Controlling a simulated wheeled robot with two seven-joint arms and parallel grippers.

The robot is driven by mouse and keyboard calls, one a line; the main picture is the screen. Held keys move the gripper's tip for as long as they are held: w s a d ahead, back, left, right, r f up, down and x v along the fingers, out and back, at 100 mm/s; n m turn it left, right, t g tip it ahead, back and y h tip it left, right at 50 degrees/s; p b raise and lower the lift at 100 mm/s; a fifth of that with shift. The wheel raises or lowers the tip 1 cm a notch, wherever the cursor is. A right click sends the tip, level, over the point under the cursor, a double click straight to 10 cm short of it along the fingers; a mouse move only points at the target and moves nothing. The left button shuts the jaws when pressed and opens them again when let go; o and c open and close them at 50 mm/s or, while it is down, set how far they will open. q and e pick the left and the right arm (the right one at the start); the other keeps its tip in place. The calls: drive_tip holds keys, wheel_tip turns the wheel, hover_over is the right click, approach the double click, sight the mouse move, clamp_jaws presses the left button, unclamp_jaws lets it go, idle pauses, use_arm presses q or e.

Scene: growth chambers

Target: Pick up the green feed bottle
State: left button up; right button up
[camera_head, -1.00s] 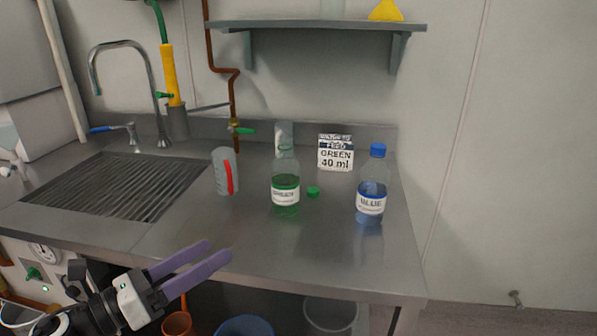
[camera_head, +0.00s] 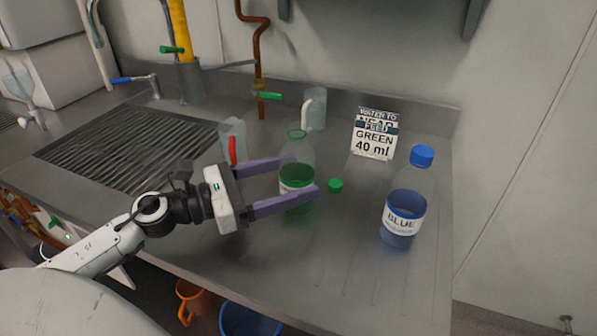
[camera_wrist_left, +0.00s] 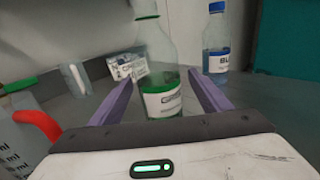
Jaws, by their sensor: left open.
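The green feed bottle (camera_head: 297,160) stands upright and uncapped on the steel counter, with green liquid and a white label. My left gripper (camera_head: 298,176) is open, with its purple fingers reaching to either side of the bottle. In the left wrist view the bottle (camera_wrist_left: 160,72) stands between the two fingertips, upright. I cannot tell whether either finger touches it. The near finger covers part of its label in the head view. The green cap (camera_head: 335,185) lies on the counter just right of the bottle. My right gripper is not in view.
A blue-capped bottle (camera_head: 404,200) stands to the right. A sign (camera_head: 375,138) reading GREEN 40 ml leans at the back. A clear jug with a red handle (camera_head: 233,150) is close behind the gripper, and a clear vessel (camera_head: 315,108) stands behind the bottle. The counter's front is clear.

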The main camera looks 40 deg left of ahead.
sight(313, 170)
use_arm(q)
drive_tip(key=shift+w+d+r, duration=0.1)
drive_tip(key=shift+w+d, duration=0.2)
drive_tip(key=shift+w, duration=0.25)
drive_tip(key=p+x, duration=0.1)
drive_tip(key=x, duration=0.2)
drive_tip(key=shift+w, duration=0.2)
drive_tip(key=shift+w+d+p, duration=0.2)
drive_tip(key=shift+w+p, duration=0.05)
drive_tip(key=shift+p, duration=0.05)
drive_tip(key=shift+w+d, duration=0.1)
drive_tip(key=c, duration=1.3)
drive_tip(key=shift+c, duration=0.3)
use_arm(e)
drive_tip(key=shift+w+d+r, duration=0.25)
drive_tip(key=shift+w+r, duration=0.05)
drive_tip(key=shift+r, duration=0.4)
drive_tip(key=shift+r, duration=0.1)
